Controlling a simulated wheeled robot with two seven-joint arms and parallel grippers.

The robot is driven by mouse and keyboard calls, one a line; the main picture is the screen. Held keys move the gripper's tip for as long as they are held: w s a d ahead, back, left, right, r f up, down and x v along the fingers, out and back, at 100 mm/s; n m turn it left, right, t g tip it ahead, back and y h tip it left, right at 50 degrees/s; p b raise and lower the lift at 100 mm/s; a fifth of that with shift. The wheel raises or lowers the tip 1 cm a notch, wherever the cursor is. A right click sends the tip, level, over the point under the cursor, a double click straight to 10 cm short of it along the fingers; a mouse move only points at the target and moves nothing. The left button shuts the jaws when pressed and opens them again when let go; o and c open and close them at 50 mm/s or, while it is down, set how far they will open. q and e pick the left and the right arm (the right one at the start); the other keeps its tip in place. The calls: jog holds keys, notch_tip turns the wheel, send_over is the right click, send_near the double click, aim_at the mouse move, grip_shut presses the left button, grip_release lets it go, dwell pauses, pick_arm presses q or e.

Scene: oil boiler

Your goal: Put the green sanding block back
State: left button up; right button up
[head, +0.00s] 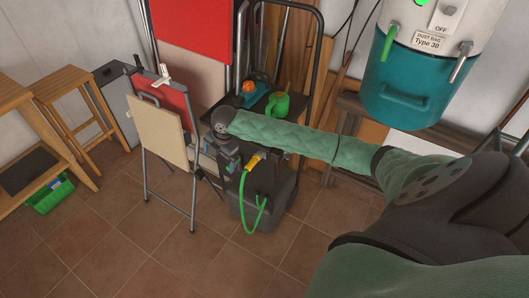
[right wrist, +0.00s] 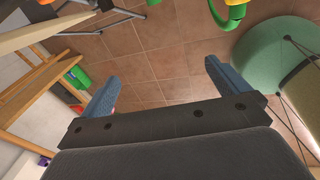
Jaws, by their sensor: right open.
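My right gripper (head: 226,160) hangs at the end of the green-sleeved arm, in front of the dark machine and right of the folding stand. In the right wrist view its two blue fingers (right wrist: 164,85) are spread, with only tiled floor between them. A rounded green object (head: 278,105) sits on the machine's black top, behind my right arm; I cannot tell whether it is the sanding block. No other green block shows clearly. My left gripper is not in view.
The folding stand holds a beige board (head: 160,133). A green hose (head: 247,205) loops from the dark machine (head: 262,215). A teal dust container (head: 405,85) hangs upper right. The front floor is clear.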

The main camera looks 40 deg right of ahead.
jog(key=s+a+f+m, duration=0.3)
jog(key=s+f+m, duration=0.15)
jog(key=f, duration=0.35)
jog(key=s+a+f+m+t, duration=0.1)
jog(key=s+a+f+m, duration=0.2)
jog(key=s+f, duration=0.35)
jog(key=s+a+f+m, duration=0.3)
jog(key=a+f, duration=0.1)
jog(key=f, duration=0.5)
jog(key=s+f+m, duration=0.4)
jog(key=s+f, duration=0.5)
jog(key=s, duration=0.4)
jog(key=s+f+m+g+h, duration=0.1)
jog(key=s+f+m, duration=0.4)
jog(key=s+f, duration=0.5)
jog(key=s, duration=0.3)
jog(key=shift+s+f, duration=0.15)
jog(key=shift+s, duration=0.2)
jog(key=shift+d, duration=0.1)
